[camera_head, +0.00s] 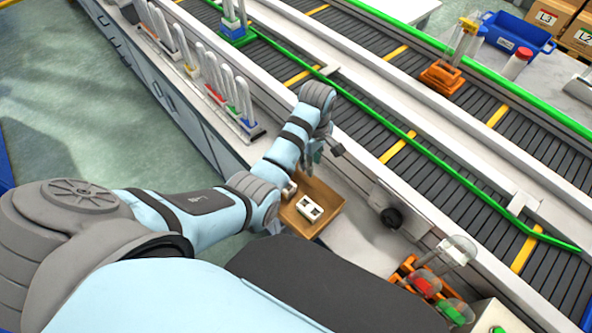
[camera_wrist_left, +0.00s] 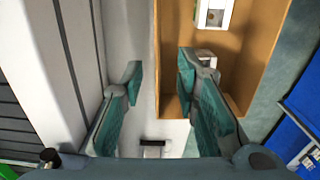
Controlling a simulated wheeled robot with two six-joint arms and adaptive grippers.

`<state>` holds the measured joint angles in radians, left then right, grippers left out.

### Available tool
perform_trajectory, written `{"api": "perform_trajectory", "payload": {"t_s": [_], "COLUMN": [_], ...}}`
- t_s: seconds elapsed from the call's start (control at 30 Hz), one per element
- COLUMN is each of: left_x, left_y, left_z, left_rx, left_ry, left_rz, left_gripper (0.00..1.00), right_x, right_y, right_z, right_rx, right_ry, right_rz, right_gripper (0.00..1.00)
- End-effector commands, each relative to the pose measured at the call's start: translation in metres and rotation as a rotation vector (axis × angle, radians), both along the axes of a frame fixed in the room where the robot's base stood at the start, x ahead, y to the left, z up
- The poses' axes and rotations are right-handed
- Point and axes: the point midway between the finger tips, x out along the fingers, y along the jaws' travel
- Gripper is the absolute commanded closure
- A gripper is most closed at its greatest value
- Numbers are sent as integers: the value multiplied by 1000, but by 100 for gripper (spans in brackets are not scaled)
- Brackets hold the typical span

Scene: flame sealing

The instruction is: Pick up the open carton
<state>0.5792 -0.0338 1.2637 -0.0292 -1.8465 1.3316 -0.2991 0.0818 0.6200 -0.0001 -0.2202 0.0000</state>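A brown open-topped box (camera_head: 328,219) stands on the white worktop beside the conveyor. A small white item (camera_head: 311,207) with dark openings lies inside it. I cannot tell for sure which of these is the open carton. In the left wrist view the brown box (camera_wrist_left: 262,50) is at upper right, with a white item (camera_wrist_left: 212,14) inside. My left gripper (camera_head: 313,158) is above the far end of the box, partly hidden by its own arm. My right gripper is not in view.
The conveyor (camera_head: 440,170) with green rails runs along the worktop's far side. A rack of upright hooks (camera_head: 240,105) stands up-left of the box. An orange holder (camera_head: 410,268) with red and green items is at lower right. A blue bin (camera_head: 517,35) is farther off.

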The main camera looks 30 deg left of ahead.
Motion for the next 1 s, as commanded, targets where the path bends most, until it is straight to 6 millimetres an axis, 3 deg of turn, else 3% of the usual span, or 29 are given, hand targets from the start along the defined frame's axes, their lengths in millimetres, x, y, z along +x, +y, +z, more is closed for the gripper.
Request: {"api": "perform_trajectory", "payload": {"t_s": [0.03,0.1,0.5,0.73,0.9,1.0], "left_x": [-1,0,-1,-1,-1,-1], "left_y": [0,0,-9,-9,-9,-9], "left_z": [-17,-31,-92,-92,-92,-92], "left_rx": [0,0,0,0,0,0], "left_ry": [2,0,-1,-4,-4,-4], "left_rz": [0,-1,-3,-3,-3,-3], "left_gripper": [72,72,72,73,100,100], "right_x": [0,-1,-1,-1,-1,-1], "right_y": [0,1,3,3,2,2], "right_z": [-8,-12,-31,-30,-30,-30], "right_rx": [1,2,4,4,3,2], "right_ry": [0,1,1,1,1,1], "right_rz": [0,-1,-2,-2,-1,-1], "right_gripper": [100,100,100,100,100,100]}}
